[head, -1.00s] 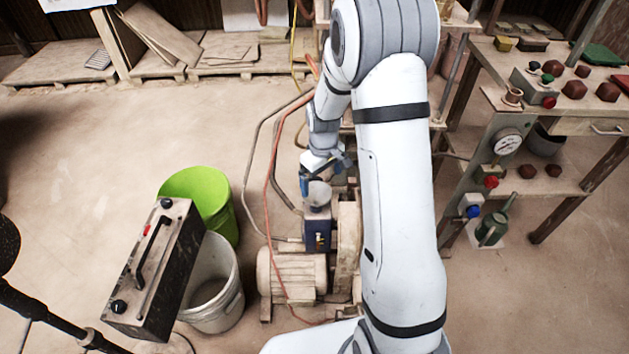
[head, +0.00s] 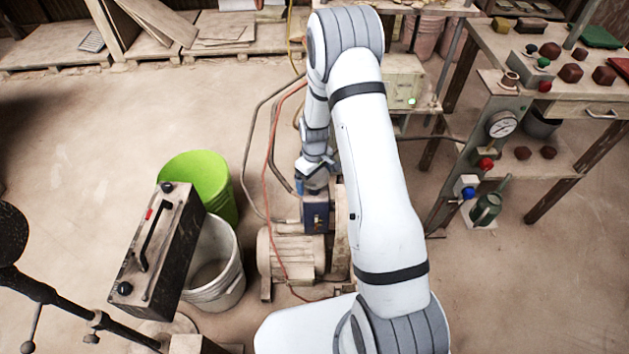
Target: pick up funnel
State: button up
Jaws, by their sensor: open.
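My gripper (head: 314,172) hangs at the end of my arm, low over the motor unit near the middle of the head view. It is open, small and partly blurred. A pale grey rounded thing (head: 318,181), which may be the funnel, shows right at the jaws, above a dark blue box (head: 316,212). I cannot tell whether the jaws touch it or stand around it. My arm hides part of the space to the right of it.
A beige motor (head: 290,255) sits below the blue box, with hoses running behind it. A green bucket (head: 202,180), a white bucket (head: 215,275) and a black-sided box (head: 155,245) stand left. A workbench (head: 560,120) stands right.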

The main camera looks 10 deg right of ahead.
jog(key=shift+c, duration=0.6)
jog(key=c, duration=0.8)
